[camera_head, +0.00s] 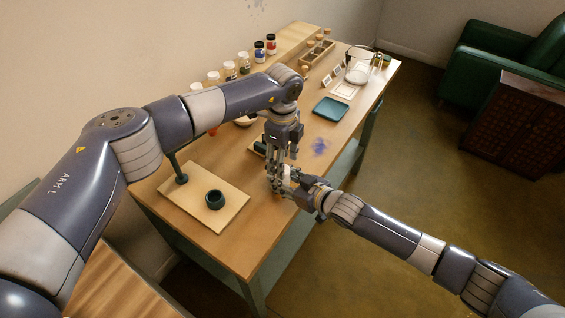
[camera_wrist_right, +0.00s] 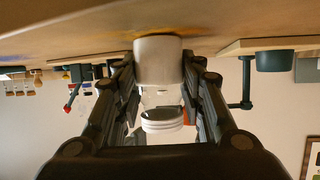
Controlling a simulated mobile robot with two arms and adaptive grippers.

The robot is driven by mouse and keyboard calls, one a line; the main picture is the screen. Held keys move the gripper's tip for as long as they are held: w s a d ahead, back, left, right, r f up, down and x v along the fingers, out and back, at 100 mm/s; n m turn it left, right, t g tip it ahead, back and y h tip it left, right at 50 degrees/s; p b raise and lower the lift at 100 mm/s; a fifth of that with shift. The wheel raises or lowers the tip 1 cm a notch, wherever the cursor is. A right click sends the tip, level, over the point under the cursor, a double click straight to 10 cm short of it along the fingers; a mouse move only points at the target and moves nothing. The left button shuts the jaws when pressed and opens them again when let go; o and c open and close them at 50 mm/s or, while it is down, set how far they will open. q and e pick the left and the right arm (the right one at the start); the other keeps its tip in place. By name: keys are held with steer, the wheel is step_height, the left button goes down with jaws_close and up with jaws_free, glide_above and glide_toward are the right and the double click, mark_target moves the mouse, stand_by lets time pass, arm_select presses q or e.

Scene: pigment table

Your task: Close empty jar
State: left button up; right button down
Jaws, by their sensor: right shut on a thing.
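The empty jar (camera_wrist_right: 158,60) is between the fingers of my right gripper (camera_head: 290,184). It shows a pale band with clear glass beyond it in the right wrist view, which is upside down. The right gripper is shut on it, close to the table top. A white ribbed lid (camera_wrist_right: 161,119) shows in line with the glass; I cannot tell whether it is seated. My left gripper (camera_head: 280,174) points down just over the right one. Its fingertips are partly hidden, so its opening is unclear. In the head view, the jar is mostly covered by both grippers.
A pale board (camera_head: 235,218) with a dark bowl (camera_head: 214,199) lies at the near left of the table. Several pigment jars line the back shelf (camera_head: 297,36). A teal tray (camera_head: 331,108) and a glass vessel (camera_head: 358,72) stand farther right. A blue stain (camera_head: 320,147) marks the table.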

arm_select(q)
steer(key=shift+r, duration=1.3)
steer(key=shift+c, duration=0.2)
step_height(320, 180, up, 2)
steer(key=shift+s+d+r+m, duration=0.1)
steer(key=shift+d+r+m, duration=0.05)
steer(key=shift+m, duration=0.35)
steer(key=shift+r, duration=0.55)
steer(key=shift+f, duration=4)
